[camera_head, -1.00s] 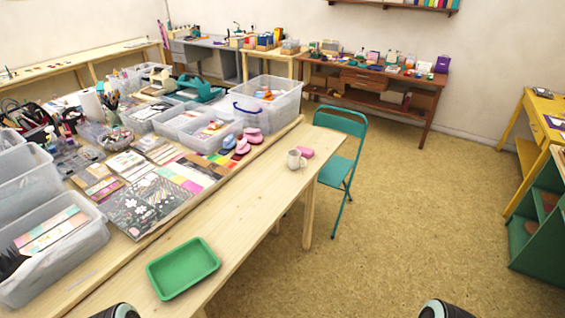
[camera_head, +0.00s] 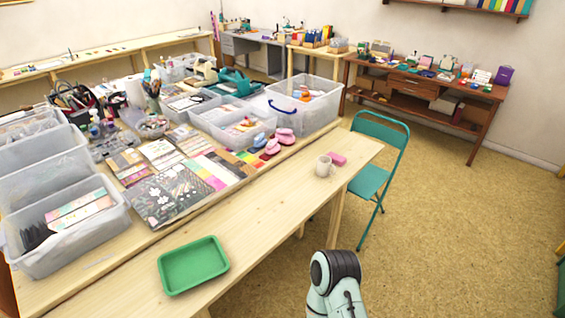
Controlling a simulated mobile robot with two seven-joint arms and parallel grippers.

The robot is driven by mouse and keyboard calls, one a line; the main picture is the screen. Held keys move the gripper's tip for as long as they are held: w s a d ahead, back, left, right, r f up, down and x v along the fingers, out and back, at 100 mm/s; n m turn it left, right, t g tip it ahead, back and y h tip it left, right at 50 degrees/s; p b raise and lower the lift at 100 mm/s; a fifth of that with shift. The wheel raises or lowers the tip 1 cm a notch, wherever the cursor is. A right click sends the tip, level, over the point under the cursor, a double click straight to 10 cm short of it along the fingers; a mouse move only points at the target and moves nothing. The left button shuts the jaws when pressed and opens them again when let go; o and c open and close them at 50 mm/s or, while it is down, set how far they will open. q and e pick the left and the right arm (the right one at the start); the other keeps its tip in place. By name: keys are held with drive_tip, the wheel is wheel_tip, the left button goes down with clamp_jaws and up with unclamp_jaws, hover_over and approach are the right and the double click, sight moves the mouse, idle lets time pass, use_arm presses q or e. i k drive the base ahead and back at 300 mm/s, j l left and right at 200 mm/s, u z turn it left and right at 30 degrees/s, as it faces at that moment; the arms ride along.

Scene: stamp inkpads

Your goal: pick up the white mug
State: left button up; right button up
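The white mug (camera_head: 324,167) stands upright on the light wooden table (camera_head: 262,232), near its far right end. A pink block-like object (camera_head: 337,159) lies just behind it to the right. A part of my arm shows at the bottom right of centre, beyond the table's front edge and well short of the mug. Neither of my grippers is in view, so whether they are open or shut is hidden.
A green tray (camera_head: 193,265) lies on the near part of the table. Clear plastic bins (camera_head: 62,215), papers and craft supplies crowd the left. A teal folding chair (camera_head: 371,178) stands beside the table's far end. The floor at right is clear.

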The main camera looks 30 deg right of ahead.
sight(324, 161)
drive_tip(key=l+u, duration=0.8)
drive_tip(key=l, duration=0.15)
drive_tip(key=l+u, duration=0.15)
drive_tip(key=l, duration=0.2)
drive_tip(key=k+l+u, duration=0.2)
drive_tip(key=l, duration=0.15)
drive_tip(key=l+u, duration=0.15)
drive_tip(key=l, duration=0.15)
drive_tip(key=k+l, duration=0.15)
drive_tip(key=l, duration=0.25)
drive_tip(key=k+l+u, duration=0.1)
drive_tip(key=l, duration=0.35)
drive_tip(key=k+l, duration=0.25)
drive_tip(key=l, duration=0.15)
drive_tip(key=k+l+u, duration=0.1)
drive_tip(key=l, duration=0.3)
drive_tip(key=k+l, duration=0.25)
drive_tip(key=l, duration=0.15)
